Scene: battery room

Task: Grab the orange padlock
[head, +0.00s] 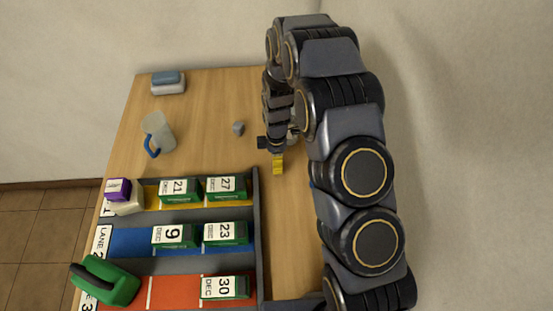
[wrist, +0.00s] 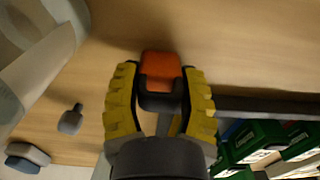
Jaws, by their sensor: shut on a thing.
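The orange padlock (wrist: 162,68) shows in the wrist view between the yellow fingers of my gripper (wrist: 160,90), with a dark part on its near side. My gripper is shut on it. In the head view my gripper (head: 278,162) is low over the wooden table, beyond the top right corner of the lane tray, with one yellow finger showing. The padlock cannot be made out there. Whether it touches the table is unclear.
The lane tray (head: 261,235) holds several green dated blocks (head: 227,187). A green handled object (head: 105,282) sits at its lower left. A mug (head: 158,130), a small grey item (head: 238,128) and a blue-grey stack (head: 168,84) stand on the table (head: 205,105), with bare wood between them.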

